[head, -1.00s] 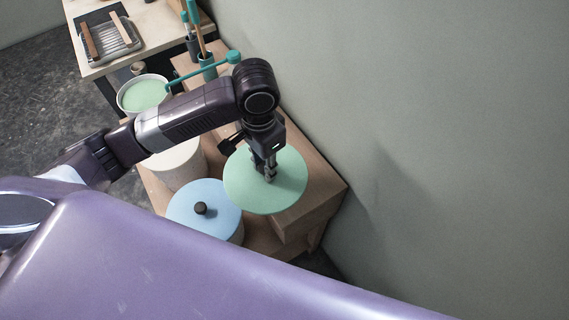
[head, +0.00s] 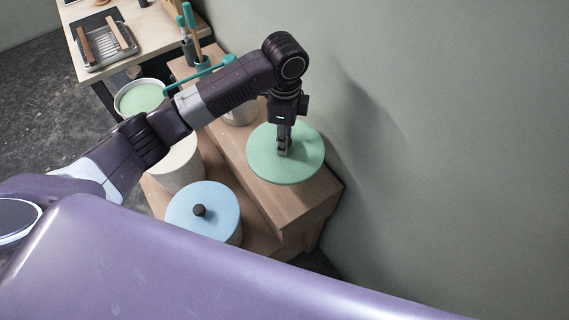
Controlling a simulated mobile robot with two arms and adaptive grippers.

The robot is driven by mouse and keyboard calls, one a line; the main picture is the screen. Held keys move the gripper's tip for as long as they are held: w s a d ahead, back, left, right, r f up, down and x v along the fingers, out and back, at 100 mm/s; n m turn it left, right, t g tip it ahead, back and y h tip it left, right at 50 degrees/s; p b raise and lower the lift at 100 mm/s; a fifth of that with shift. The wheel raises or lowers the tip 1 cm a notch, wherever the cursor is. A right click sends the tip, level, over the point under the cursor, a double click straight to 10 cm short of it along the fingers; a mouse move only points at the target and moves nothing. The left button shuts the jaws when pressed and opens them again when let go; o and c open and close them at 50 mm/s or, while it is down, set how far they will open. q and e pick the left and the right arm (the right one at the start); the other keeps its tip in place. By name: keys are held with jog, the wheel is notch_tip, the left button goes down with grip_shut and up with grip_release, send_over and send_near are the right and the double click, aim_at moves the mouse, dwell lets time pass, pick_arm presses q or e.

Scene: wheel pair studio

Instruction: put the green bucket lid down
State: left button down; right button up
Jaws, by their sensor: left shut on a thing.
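The green bucket lid (head: 304,165) is a flat round disc over the right end of the raised wooden step (head: 320,196), close to the wall. My left gripper (head: 284,150) points down at the lid's middle and is shut on it, likely at a knob that the fingers hide. The lid looks level. I cannot tell whether it touches the step or hovers just above it. An open bucket with green contents (head: 141,98) stands farther back on the left. My right gripper is not in view.
A bucket with a blue lid and dark knob (head: 225,205) stands in front of the step. A pale bucket (head: 178,168) is behind it, partly under my arm. A teal-handled tool (head: 197,76) lies behind my arm. The grey wall (head: 440,130) bounds the right.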

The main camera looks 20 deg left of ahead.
pick_arm(q)
notch_tip(320, 180, down, 7)
jog(key=shift+f+p, duration=0.1)
jog(key=shift+p, duration=0.2)
notch_tip(320, 180, down, 5)
jog(key=shift+r, duration=0.1)
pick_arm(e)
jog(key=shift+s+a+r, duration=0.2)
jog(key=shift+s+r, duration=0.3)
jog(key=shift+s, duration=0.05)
pick_arm(q)
jog(key=c, duration=1.7)
grip_release()
jog(key=shift+o, duration=0.2)
notch_tip(320, 180, up, 12)
jog(key=shift+r+b, duration=0.1)
jog(key=shift+b, duration=0.25)
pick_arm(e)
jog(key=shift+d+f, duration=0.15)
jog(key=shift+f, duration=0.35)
